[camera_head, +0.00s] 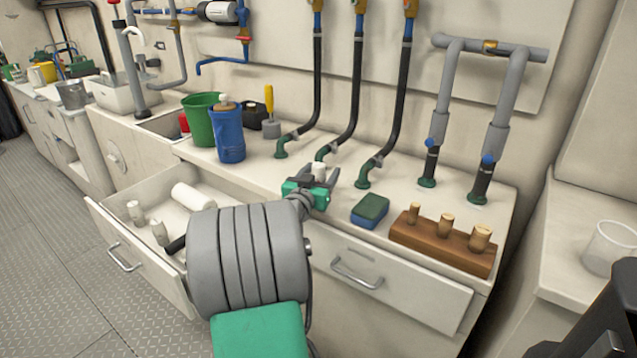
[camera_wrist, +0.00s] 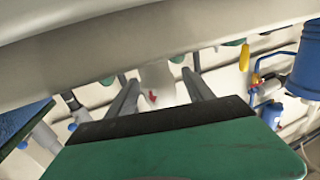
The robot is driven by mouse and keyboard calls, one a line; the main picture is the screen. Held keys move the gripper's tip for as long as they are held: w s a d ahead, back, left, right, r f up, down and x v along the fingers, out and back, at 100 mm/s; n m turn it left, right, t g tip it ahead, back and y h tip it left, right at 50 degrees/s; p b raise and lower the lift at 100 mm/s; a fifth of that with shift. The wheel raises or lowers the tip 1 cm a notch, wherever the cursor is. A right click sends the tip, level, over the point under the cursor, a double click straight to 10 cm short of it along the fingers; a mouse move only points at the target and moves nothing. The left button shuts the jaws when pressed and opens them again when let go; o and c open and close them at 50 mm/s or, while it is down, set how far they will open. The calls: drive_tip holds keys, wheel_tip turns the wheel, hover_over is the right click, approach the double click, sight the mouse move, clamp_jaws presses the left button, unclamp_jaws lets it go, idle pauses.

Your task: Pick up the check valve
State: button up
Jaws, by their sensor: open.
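The check valve (camera_head: 319,171) appears as a small whitish cylinder on the counter near its front edge, partly hidden by my gripper (camera_head: 320,178). In the wrist view the valve (camera_wrist: 158,84) is a pale cylinder with a red arrow mark. It shows between the two grey fingers of my gripper (camera_wrist: 160,79), with a visible space on each side. The fingers are open, and I see no contact with the valve. Its lower part is hard to make out.
Hoses with green fittings (camera_head: 363,182) rise behind. A blue jug (camera_head: 229,135) and green bucket (camera_head: 201,120) stand left. A green-blue sponge (camera_head: 370,211) and wooden plug block (camera_head: 440,243) lie right. An open drawer (camera_head: 150,255) holds white parts.

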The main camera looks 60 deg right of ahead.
drive_tip(key=shift+d, duration=0.6)
drive_tip(key=shift+c, duration=0.4)
drive_tip(key=shift+a, duration=0.1)
clamp_jaws()
drive_tip(key=shift+r, duration=0.1)
